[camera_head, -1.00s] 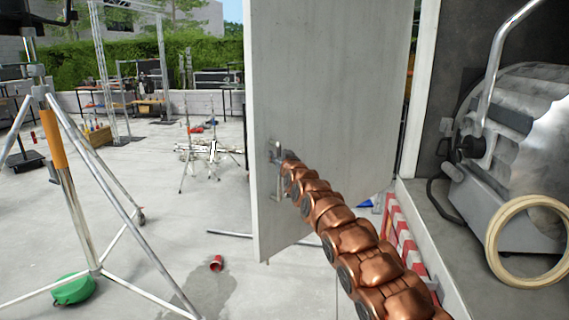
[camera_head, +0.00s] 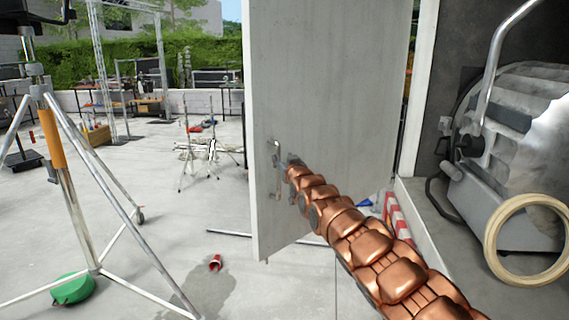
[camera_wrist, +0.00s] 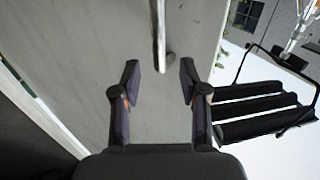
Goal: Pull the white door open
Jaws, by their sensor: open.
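The white door (camera_head: 335,95) stands partly swung out from its frame in the head view, and its pale surface fills the middle of the wrist view (camera_wrist: 95,50). Its metal handle (camera_head: 277,170) is an upright bar near the door's left edge. In the wrist view the handle (camera_wrist: 160,35) comes down from the top, and its end lies just ahead of and between my fingertips. My gripper (camera_wrist: 159,82) is open, with its two dark fingers spread and nothing held. In the head view my copper-coloured arm reaches to the door beside the handle and hides most of the gripper.
A ribbed metal machine (camera_head: 525,150) and a tape roll (camera_head: 530,240) sit on the ledge at right. A tripod stand (camera_head: 58,160) is at left, with a green object (camera_head: 73,288) at its foot. A red cup (camera_head: 215,263) lies on the open concrete floor.

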